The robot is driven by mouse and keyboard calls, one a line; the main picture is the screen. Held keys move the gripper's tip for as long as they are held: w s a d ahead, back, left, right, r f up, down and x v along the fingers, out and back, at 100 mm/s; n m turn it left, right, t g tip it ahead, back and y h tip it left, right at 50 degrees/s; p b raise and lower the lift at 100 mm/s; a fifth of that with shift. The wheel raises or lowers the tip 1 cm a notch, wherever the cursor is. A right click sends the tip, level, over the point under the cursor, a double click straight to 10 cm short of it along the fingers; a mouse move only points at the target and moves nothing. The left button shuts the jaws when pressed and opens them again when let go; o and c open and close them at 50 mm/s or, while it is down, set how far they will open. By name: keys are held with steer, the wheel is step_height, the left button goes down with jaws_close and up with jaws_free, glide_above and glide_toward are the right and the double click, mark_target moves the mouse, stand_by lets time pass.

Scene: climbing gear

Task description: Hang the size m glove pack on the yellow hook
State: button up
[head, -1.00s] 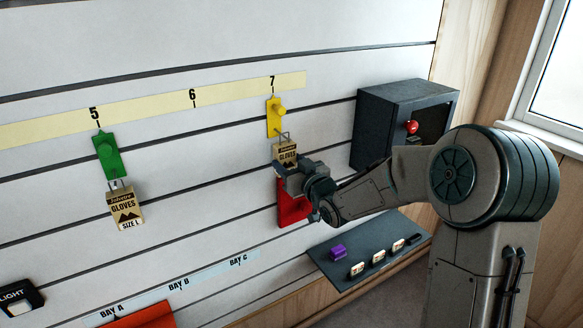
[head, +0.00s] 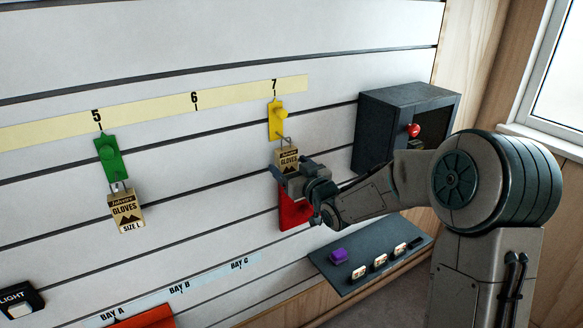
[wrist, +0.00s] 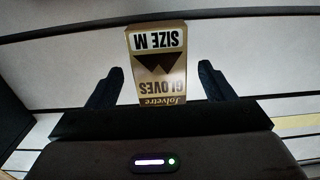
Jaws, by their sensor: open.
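The size M glove pack (head: 288,159) hangs by its wire loop at the yellow hook (head: 277,121), under the number 7. Its lower part is hidden behind my gripper (head: 291,181) in the head view. In the wrist view the pack (wrist: 157,60) appears upside down, with "SIZE M" readable. My gripper (wrist: 160,75) is open there, one finger on each side of the pack, with a visible gap on both sides.
A green hook (head: 109,160) under 5 holds a size L glove pack (head: 126,210). A red object (head: 295,212) is partly hidden behind my gripper.

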steer(key=s+d+f+m+g+h+b, duration=0.1)
steer(key=s+d+f+m+g+h, duration=0.15)
steer(key=s+d+h, duration=0.45)
steer(key=s+d+f+m+g+h+b, duration=0.1)
steer(key=s+d+f+m+g+h, duration=0.15)
steer(key=s+d, duration=0.9)
steer(key=s+f+m+g, duration=0.2)
steer(key=s+g, duration=0.5)
steer(key=s, duration=1)
steer(key=shift+s+d+f, duration=0.2)
steer(key=shift+s+d, duration=0.15)
steer(key=shift+d, duration=0.1)
steer(key=shift+h, duration=0.25)
